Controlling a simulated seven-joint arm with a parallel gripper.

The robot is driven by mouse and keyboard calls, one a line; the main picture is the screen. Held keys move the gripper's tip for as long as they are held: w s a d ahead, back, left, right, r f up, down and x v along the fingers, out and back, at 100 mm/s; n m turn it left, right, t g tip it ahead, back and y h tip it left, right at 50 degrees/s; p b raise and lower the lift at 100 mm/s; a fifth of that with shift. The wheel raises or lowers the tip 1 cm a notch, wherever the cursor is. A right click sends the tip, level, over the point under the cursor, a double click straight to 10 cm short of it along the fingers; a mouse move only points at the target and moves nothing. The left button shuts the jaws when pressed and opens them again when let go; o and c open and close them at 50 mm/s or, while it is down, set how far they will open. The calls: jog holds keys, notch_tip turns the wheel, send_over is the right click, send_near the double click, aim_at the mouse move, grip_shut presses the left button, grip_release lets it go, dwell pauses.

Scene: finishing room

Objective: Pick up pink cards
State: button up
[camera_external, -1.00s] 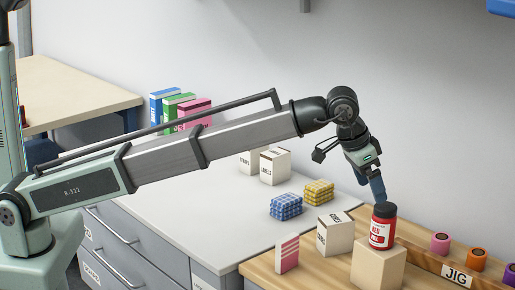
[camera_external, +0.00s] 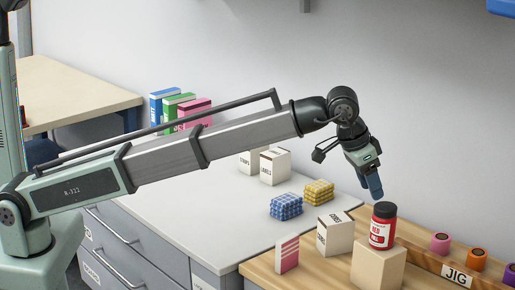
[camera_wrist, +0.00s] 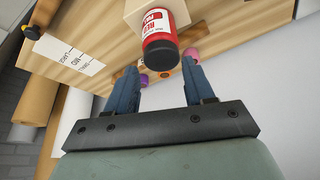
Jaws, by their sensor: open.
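A pink-and-white striped pack (camera_external: 287,254), which looks like the pink cards, stands upright at the left front of the wooden bench top. My gripper (camera_external: 375,190) is open and empty, pointing down just above and behind the red jar, up and to the right of the striped pack. In the wrist view my gripper (camera_wrist: 160,65) shows its two blue fingers apart. The red jar (camera_wrist: 165,30) with its black lid appears beyond and between the fingertips, not held. I cannot make out the striped pack in the wrist view.
The red jar (camera_external: 382,232) stands on a wooden block (camera_external: 378,267). A cream box (camera_external: 335,234) stands between block and striped pack. Blue (camera_external: 286,207) and yellow (camera_external: 319,193) checked bundles lie behind on the grey counter (camera_external: 215,215). Several coloured rolls line the bench's right.

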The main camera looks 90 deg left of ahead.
jog(key=m+t+y, duration=0.2)
jog(key=m+y, duration=0.8)
jog(key=m, duration=0.8)
send_near(287, 250)
jog(key=w+f, duration=0.2)
jog(key=w+a+f, duration=0.1)
jog(key=shift+w+a+f, duration=0.2)
jog(key=shift+w+f, duration=0.2)
jog(key=s+d+f+m+t+y, duration=0.1)
jog(key=s+d+m+t+y, duration=0.3)
jog(key=s+m, duration=0.6)
jog(key=shift+m+t+h, duration=0.7)
jog(key=shift+m+h, duration=0.2)
jog(key=x, duration=1.1)
jog(key=shift+w+d, duration=0.3)
jog(key=shift+s+a+f+x, duration=0.1)
jog(key=shift+x, duration=0.8)
jog(key=shift+s+a+f+x, duration=0.1)
jog(key=shift+x, duration=0.8)
jog(key=shift+s+a+f+x, duration=0.1)
jog(key=shift+x, duration=0.8)
